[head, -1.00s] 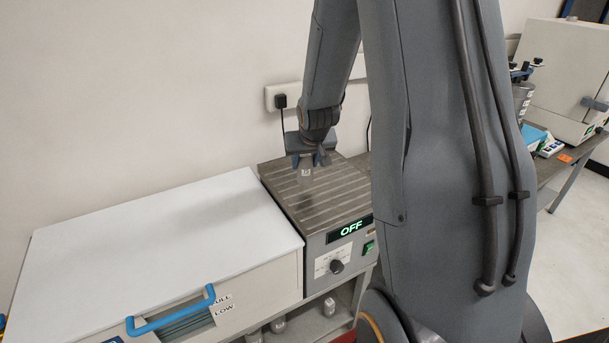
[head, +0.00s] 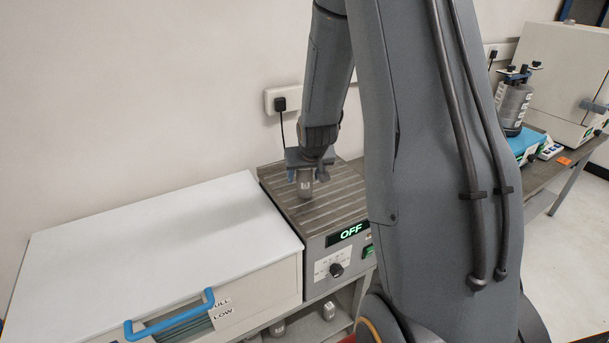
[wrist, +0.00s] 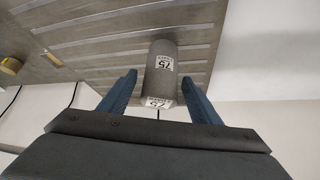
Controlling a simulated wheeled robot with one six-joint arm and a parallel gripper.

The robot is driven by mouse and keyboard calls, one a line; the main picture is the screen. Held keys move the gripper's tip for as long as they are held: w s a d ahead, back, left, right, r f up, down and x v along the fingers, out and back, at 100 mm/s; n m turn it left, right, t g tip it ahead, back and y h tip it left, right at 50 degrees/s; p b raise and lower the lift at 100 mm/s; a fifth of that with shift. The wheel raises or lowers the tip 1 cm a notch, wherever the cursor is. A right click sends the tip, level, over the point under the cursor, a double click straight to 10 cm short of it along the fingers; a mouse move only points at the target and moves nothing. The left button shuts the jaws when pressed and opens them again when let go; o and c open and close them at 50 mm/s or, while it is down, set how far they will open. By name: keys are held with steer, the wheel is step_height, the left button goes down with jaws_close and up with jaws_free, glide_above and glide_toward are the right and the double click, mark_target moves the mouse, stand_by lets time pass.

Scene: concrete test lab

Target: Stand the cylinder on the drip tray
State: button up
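The cylinder (head: 305,189) is small and grey, with a white label. It is at the grooved metal top (head: 342,200) of the unit with the OFF display; I cannot tell whether its base touches. In the wrist view the cylinder (wrist: 161,68) shows between the two blue fingers, its label reading 75. My gripper (head: 306,180) points down around it. In the wrist view my gripper (wrist: 158,78) is open, with a gap visible on each side of the cylinder. I cannot make out a drip tray separate from the grooved top.
A white-lidded box (head: 160,235) with a blue handle (head: 170,315) stands left of the unit. A wall socket (head: 281,101) with a plug is behind. Small pieces sit on the shelf below.

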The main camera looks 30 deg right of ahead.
steer(key=shift+r, duration=0.15)
steer(key=shift+s+r, duration=0.2)
steer(key=shift+r, duration=0.4)
steer(key=p+v, duration=0.3)
steer(key=v, duration=0.7)
steer(key=s+a+n+g+y, duration=0.2)
steer(key=s+a+n+g, duration=0.15)
steer(key=s+a, duration=1.3)
step_height(320, 180, down, 8)
steer(key=g+b, duration=0.1)
steer(key=b, duration=0.6)
steer(key=shift+s+d+b, duration=0.25)
steer(key=shift+d+b, duration=0.1)
steer(key=shift+d, duration=0.1)
steer(key=shift+f+g, duration=0.15)
steer(key=shift+g, duration=0.1)
